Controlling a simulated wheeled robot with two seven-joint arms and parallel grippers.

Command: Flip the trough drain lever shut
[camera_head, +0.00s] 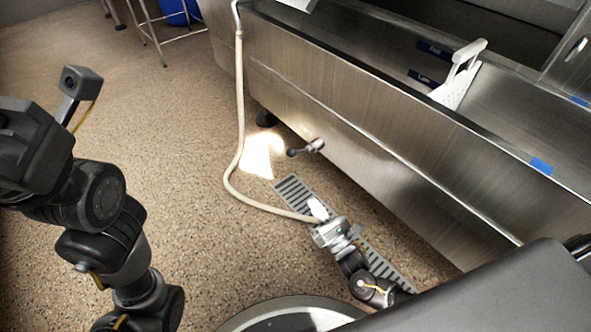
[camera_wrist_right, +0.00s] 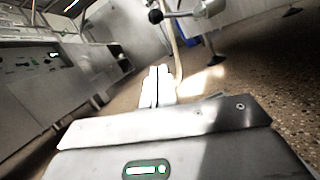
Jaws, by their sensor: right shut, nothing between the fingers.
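The steel trough (camera_head: 330,95) runs diagonally across the right of the head view. Its drain lever (camera_head: 312,146), a metal fitting with a black ball knob (camera_head: 291,153), sticks out low from the front wall. In the right wrist view the knob (camera_wrist_right: 156,16) shows at the top, ahead of the fingers. My right gripper (camera_head: 317,208) is shut and empty, below the lever in the head view and apart from it. Its pale fingers (camera_wrist_right: 157,85) lie together in the right wrist view. My left arm is at the left; its fingers are out of view.
A beige hose (camera_head: 239,110) hangs to the floor and curves toward my right gripper. A grey floor grate (camera_head: 294,190) lies beneath the gripper. A white perforated basket (camera_head: 456,85) sits in the trough. Open floor lies to the left.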

